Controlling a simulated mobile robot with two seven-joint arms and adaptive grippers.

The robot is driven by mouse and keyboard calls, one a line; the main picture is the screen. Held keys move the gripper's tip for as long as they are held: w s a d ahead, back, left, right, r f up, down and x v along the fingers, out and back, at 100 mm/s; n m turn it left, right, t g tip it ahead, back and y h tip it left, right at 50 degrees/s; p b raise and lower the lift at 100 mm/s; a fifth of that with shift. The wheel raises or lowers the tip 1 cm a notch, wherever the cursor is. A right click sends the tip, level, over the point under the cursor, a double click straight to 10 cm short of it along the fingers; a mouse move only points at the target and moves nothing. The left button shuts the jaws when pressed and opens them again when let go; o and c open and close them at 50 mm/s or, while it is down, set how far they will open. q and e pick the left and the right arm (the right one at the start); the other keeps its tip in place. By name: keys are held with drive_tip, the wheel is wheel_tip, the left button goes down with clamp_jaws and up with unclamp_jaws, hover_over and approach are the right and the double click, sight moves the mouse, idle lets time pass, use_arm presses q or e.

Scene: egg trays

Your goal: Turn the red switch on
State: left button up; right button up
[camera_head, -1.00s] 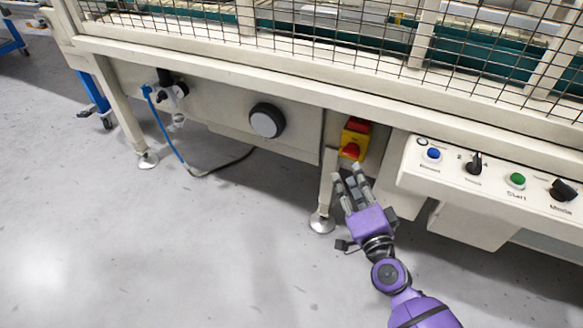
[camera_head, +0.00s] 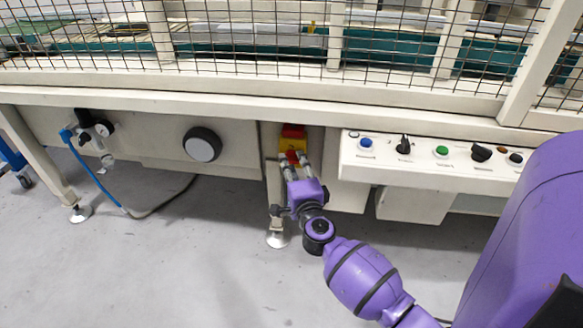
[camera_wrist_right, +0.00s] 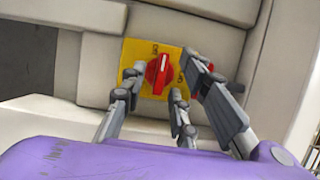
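The red switch (camera_wrist_right: 159,74) is a rotary knob with a white mark, on a yellow plate (camera_wrist_right: 133,50). In the right wrist view its handle stands nearly upright, leaning slightly. In the head view the switch (camera_head: 292,157) is under the machine's front beam, partly hidden by my fingers. My right gripper (camera_head: 294,163) is directly in front of it. Its fingers are spread, one left of the knob, one right, and one lower, overlapping the plate in the wrist view. I cannot tell whether any finger touches the knob. My left gripper is not in view.
A control panel (camera_head: 427,171) with several buttons and knobs juts out right of the switch. A machine leg (camera_head: 275,215) stands below it. A round black-and-grey knob (camera_head: 202,145) and an air fitting with a blue hose (camera_head: 90,171) are to the left. The front floor is clear.

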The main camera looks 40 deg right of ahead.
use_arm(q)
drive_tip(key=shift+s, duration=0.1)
use_arm(e)
drive_tip(key=shift+w, duration=0.1)
clamp_jaws()
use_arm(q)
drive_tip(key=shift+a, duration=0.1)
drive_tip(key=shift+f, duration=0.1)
